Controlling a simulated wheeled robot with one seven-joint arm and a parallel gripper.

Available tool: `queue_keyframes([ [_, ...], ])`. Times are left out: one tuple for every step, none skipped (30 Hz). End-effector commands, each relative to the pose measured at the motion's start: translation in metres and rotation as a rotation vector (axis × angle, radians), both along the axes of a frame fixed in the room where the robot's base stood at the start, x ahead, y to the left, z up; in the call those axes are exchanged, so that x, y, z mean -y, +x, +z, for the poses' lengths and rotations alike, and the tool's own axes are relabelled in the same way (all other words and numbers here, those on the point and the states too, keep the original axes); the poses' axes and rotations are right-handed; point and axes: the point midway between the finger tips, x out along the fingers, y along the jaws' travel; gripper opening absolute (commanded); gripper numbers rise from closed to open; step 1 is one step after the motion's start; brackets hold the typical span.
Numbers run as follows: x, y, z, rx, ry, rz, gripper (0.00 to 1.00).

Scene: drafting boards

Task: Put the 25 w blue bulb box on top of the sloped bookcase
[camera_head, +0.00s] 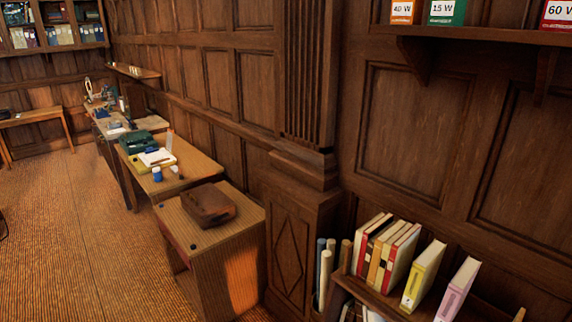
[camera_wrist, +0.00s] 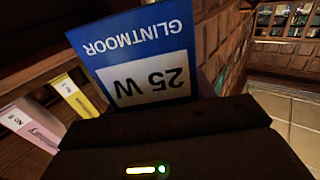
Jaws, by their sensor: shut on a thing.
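The blue bulb box (camera_wrist: 136,55) fills the middle of the wrist view. It has a white panel reading "25 W" and the word GLINTMOOR, both upside down in that picture. My gripper (camera_wrist: 165,115) is shut on it; the dark gripper body hides its lower part. Neither the box nor my gripper shows in the head view. A low wooden bookcase (camera_head: 369,291) stands at the lower right of the head view, with books along its top. Its lower part is cut off by the frame.
Upright books (camera_head: 385,250), a yellow book (camera_head: 423,276) and a pink book (camera_head: 458,290) stand on the bookcase, with gaps between some. Rolled tubes (camera_head: 325,275) stand at its left. A wall shelf (camera_head: 480,34) above holds other bulb boxes. A desk (camera_head: 235,235) stands left.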

Motion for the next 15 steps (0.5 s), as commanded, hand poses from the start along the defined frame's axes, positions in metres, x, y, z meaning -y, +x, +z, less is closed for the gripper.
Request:
queue_keyframes([
  [0.0,0.003,-0.003,0.001,-0.003,0.001,0.32],
  [0.0,0.005,-0.003,0.001,-0.003,0.002,0.32],
  [0.0,0.007,-0.003,0.001,-0.002,0.003,0.32],
  [0.0,0.008,-0.003,0.001,-0.003,0.004,0.32],
  [0.0,0.01,-0.003,0.0,-0.003,0.004,0.32],
  [0.0,0.012,-0.003,0.0,-0.004,0.004,0.32],
  [0.0,0.014,-0.003,0.0,-0.004,0.004,0.32],
  [0.0,0.016,-0.003,0.0,-0.003,0.004,0.32],
  [0.0,0.018,-0.003,0.0,-0.003,0.005,0.32],
  [0.0,0.02,-0.003,0.0,-0.004,0.005,0.32],
  [0.0,0.022,-0.003,0.0,-0.004,0.005,0.32],
  [0.0,0.025,-0.002,0.001,-0.003,0.005,0.32],
  [0.0,0.027,-0.002,0.001,-0.004,0.004,0.32],
  [0.0,0.029,-0.002,0.001,-0.004,0.004,0.32],
  [0.0,0.032,-0.001,0.002,-0.003,0.003,0.32],
])
